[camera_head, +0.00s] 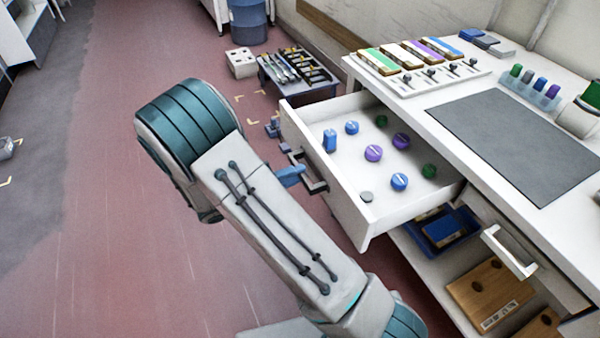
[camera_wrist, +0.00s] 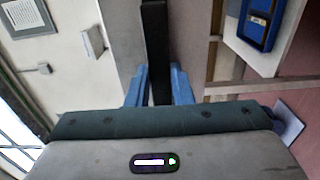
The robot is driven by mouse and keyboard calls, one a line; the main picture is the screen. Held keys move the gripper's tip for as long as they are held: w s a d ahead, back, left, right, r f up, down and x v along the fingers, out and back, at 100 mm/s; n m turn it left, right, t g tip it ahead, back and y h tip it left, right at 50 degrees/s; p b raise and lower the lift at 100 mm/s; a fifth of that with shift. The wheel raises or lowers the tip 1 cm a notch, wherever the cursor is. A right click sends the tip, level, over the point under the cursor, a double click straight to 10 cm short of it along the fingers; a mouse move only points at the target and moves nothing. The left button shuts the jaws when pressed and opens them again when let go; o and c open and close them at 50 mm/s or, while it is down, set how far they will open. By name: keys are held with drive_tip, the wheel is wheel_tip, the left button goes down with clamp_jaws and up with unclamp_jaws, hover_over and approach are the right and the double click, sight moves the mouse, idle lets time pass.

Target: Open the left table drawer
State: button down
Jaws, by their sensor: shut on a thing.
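The left table drawer (camera_head: 338,198) stands pulled well out of the white table in the head view. Its dark bar handle (camera_head: 317,184) is on the outer front face. My gripper (camera_head: 290,176) is at this handle, and my arm partly hides it. In the wrist view, the blue fingers of my gripper (camera_wrist: 159,88) are on both sides of the dark handle (camera_wrist: 154,40), shut on it. Several blue, purple and green caps and a grey disc (camera_head: 366,197) lie inside the drawer.
A second drawer with a light handle (camera_head: 509,252) is at the right, closed. Below are a blue bin (camera_head: 443,240) and wooden boxes (camera_head: 490,294). A low tool table (camera_head: 300,92) and white block (camera_head: 241,63) stand behind.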

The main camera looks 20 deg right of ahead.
drive_tip(key=c, duration=1.3)
unclamp_jaws()
drive_tip(key=s+a, duration=0.1)
drive_tip(key=a, duration=0.8)
drive_tip(key=s+a, duration=0.1)
drive_tip(key=a, duration=0.3)
drive_tip(key=shift+s+a, duration=0.35)
drive_tip(key=shift+d, duration=0.1)
drive_tip(key=s+d+r+m+g+y+p, duration=0.1)
drive_tip(key=s+d+r+g+y+p, duration=0.25)
drive_tip(key=d+r, duration=0.25)
drive_tip(key=s+d+r+m+g+y+p, duration=0.1)
drive_tip(key=s+d+r+g+y+p, duration=0.15)
drive_tip(key=d+r+y+p, duration=0.3)
drive_tip(key=s+d+r+t+y+p, duration=0.1)
drive_tip(key=s+r+y+p, duration=0.1)
drive_tip(key=r, duration=0.3)
drive_tip(key=s+d+r+t+y+p, duration=0.2)
drive_tip(key=s+r+y, duration=0.1)
drive_tip(key=r, duration=0.2)
drive_tip(key=s+d+r+t+y+p, duration=0.1)
drive_tip(key=s+r+t+y+p, duration=0.1)
drive_tip(key=r, duration=0.3)
drive_tip(key=shift+s+d+r+y, duration=0.1)
drive_tip(key=shift+s+d+y, duration=0.1)
drive_tip(key=shift+s+y, duration=0.55)
